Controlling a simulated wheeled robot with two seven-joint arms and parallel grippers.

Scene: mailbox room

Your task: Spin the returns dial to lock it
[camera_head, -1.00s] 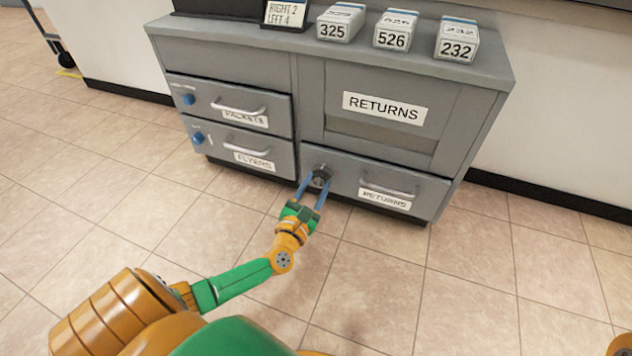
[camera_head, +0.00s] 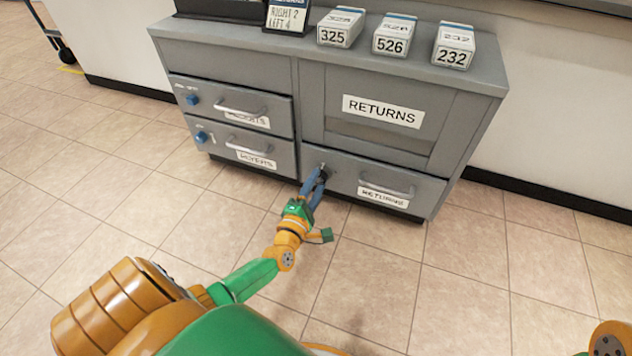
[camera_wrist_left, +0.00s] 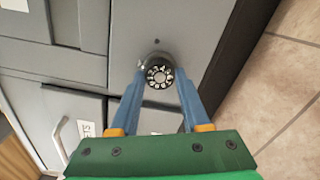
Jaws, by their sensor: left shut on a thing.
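The returns dial (camera_wrist_left: 159,74) is a dark round knob with pale markings on its face, at the left end of the lower returns drawer (camera_head: 345,175). In the head view the dial (camera_head: 323,174) is partly hidden by the fingers. My left gripper (camera_head: 320,178) is at the drawer front with its blue fingers on either side of the dial, shut on it. In the left wrist view the fingers (camera_wrist_left: 160,82) flank the dial, and the gripper looks rolled relative to the cabinet. My right gripper is not in view; only an orange part of that arm shows at the lower right.
The grey cabinet (camera_head: 310,75) also has packets and flyers drawers (camera_head: 240,145) on the left with blue knobs. Boxes marked 325, 526 and 232 (camera_head: 454,45) and a note card (camera_head: 287,14) stand on top. The tiled floor (camera_head: 470,270) in front is clear.

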